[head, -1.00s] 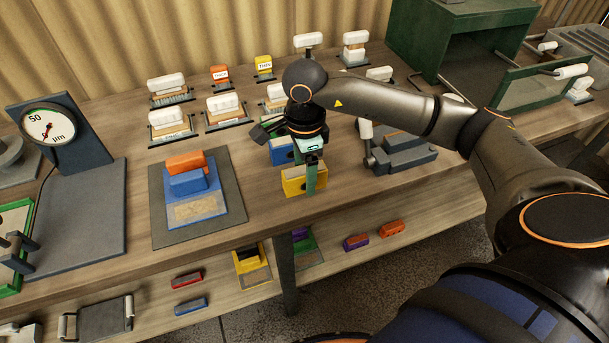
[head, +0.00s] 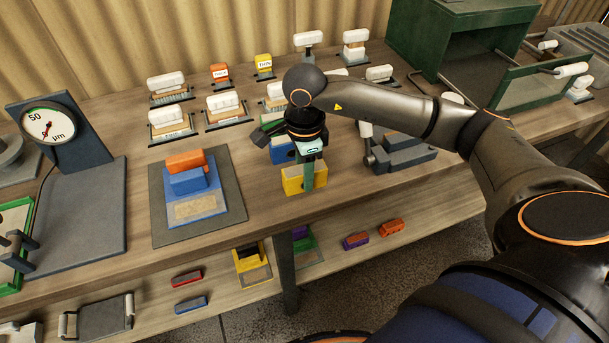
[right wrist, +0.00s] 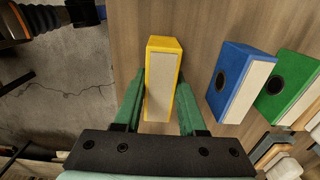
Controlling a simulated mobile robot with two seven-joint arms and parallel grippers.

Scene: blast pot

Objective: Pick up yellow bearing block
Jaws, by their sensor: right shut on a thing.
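The yellow bearing block (head: 292,180) stands on the workbench near its front edge. In the right wrist view the yellow block (right wrist: 163,80) sits between the two green fingers, its pale face toward the camera. My right gripper (head: 309,180) reaches down from above and is shut on the yellow block. In the right wrist view the gripper (right wrist: 160,110) has one finger on each side of the block. Whether the block touches the bench or is just above it, I cannot tell. My left gripper is not in view.
A blue block (head: 283,153) and a green block (right wrist: 290,88) stand just behind. A grey clamp-like fixture (head: 400,152) is to the right. A blue and orange stack (head: 190,180) sits on a grey mat (head: 238,212) at left. The bench between mat and yellow block is clear.

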